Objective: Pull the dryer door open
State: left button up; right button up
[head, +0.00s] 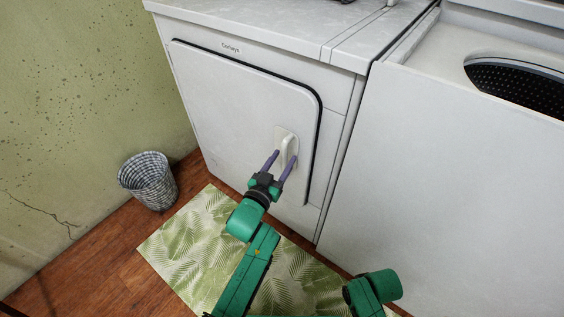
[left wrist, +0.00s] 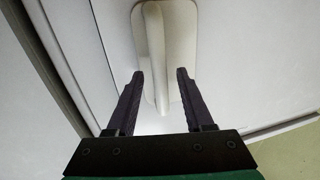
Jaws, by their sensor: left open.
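The white dryer door (head: 230,100) is shut flush in the dryer's front, with a dark seam along its top and right side. Its pale handle (head: 287,149) stands on an oval plate near the door's right edge. My left gripper (head: 280,160) is open at the handle, one purple finger on each side of it. In the left wrist view, the handle (left wrist: 155,50) runs between the two spread fingers of my gripper (left wrist: 160,75), with gaps visible on both sides. My right gripper does not show; a green link of mine is at the lower right.
A woven wastebasket (head: 148,182) stands on the wooden floor by the green wall, left of the dryer. A leaf-patterned mat (head: 190,235) lies before the dryer. A white washer (head: 450,170) with an open top stands close on the right.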

pick_arm(q)
grip_shut()
dwell(1.4)
